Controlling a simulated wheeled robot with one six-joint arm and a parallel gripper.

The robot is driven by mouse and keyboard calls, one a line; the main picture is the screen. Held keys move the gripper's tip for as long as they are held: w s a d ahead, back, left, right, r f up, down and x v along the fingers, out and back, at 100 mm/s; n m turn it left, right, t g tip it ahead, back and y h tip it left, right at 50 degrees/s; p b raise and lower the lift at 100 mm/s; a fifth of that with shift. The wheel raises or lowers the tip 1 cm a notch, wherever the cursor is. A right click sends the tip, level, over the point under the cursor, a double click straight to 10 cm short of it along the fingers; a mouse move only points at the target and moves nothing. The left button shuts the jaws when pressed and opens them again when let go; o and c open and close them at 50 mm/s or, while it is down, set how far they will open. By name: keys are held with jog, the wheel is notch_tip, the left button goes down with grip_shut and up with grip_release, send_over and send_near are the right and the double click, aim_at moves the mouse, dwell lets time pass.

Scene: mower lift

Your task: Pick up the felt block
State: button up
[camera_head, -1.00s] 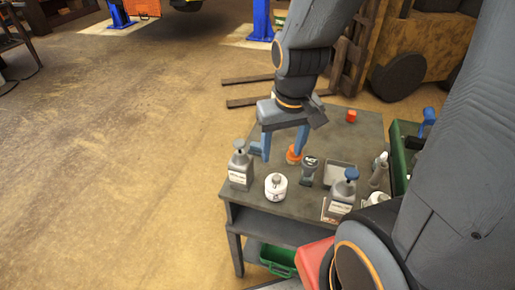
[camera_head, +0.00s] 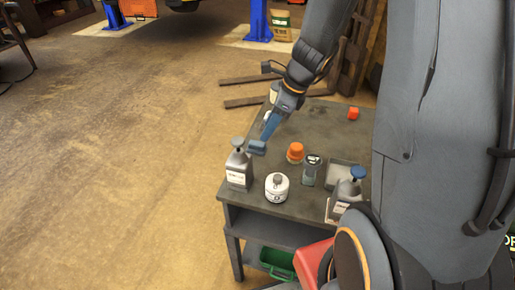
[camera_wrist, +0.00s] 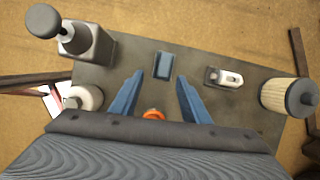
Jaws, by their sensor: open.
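The felt block appears to be the small blue-grey block (camera_head: 257,148) near the table's left edge, beside the grey pump bottle. In the wrist view, the block (camera_wrist: 163,64) lies just past and between my fingertips, with gaps to both. My gripper (camera_head: 267,131) points down toward the block. The wrist view shows my gripper (camera_wrist: 160,79) open, with two blue fingers spread and nothing between them. I cannot tell how high the tips are above the table.
A grey pump bottle (camera_wrist: 88,45) and a white jar (camera_head: 277,187) stand close by. An orange-capped item (camera_head: 295,152) is near my fingers. A small silver part (camera_wrist: 225,78) and a pleated filter (camera_wrist: 288,97) lie to the right in the wrist view. Bare tabletop surrounds the block.

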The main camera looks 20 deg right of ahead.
aim_at(258, 143)
jog(key=shift+m, duration=0.4)
jog(key=shift+w+x, duration=0.15)
jog(key=shift+x, duration=1.2)
jog(key=shift+w+x, duration=0.15)
jog(key=shift+x, duration=1.2)
jog(key=shift+w+x, duration=0.2)
jog(key=shift+x, duration=1.15)
jog(key=shift+r, duration=0.1)
jog(key=shift+s, duration=0.1)
jog(key=shift+d, duration=0.1)
grip_shut()
